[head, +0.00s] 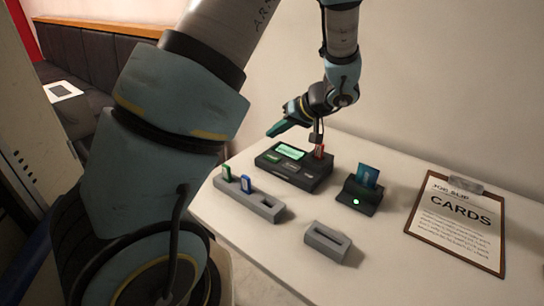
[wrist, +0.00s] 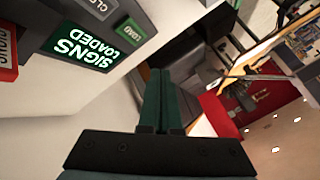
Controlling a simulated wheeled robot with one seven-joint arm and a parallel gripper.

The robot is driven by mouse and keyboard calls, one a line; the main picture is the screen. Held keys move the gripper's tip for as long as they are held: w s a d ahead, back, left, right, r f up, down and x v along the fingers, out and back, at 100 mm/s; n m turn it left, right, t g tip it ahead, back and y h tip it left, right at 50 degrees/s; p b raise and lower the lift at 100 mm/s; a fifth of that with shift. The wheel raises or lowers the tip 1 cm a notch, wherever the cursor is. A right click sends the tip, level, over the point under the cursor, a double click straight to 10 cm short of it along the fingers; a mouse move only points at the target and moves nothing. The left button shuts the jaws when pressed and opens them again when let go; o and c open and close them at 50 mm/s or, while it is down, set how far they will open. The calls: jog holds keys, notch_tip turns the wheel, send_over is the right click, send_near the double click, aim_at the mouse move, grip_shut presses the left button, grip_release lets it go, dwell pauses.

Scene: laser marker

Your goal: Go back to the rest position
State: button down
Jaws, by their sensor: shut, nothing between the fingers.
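My gripper (head: 276,130) is above the back left of the black marker box (head: 308,178) in the head view, its green fingers pointing left. In the wrist view its two green fingers (wrist: 160,75) lie side by side, shut with nothing between them. The box has a lit green screen (head: 290,151). In the wrist view the screen (wrist: 95,38) reads "SIGNS LOADED", beside a green "LOAD" button (wrist: 131,30). A red piece (head: 319,151) stands upright at the back right of the box.
A grey rack (head: 265,209) holds a green and a blue piece. A black reader (head: 356,197) with a green light holds a blue card (head: 367,175). An empty grey holder (head: 328,243) stands in front. A clipboard (head: 412,219) marked "CARDS" lies at right. A dark bench (head: 100,60) stands beyond.

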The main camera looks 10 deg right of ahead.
jog(key=shift+a, duration=0.1)
dwell(0.3)
jog(key=s+a+r+m+g+h+p, duration=0.1)
jog(key=s+a+r+g+h, duration=0.1)
jog(key=s+a, duration=0.4)
jog(key=s+a+r+m+g+h+p, duration=0.1)
jog(key=s+a+r+g+h+p, duration=0.1)
jog(key=s+a+r+h, duration=0.2)
jog(key=s+a+h, duration=0.1)
jog(key=s+a, duration=0.2)
jog(key=a, duration=0.4)
jog(key=shift+r, duration=0.4)
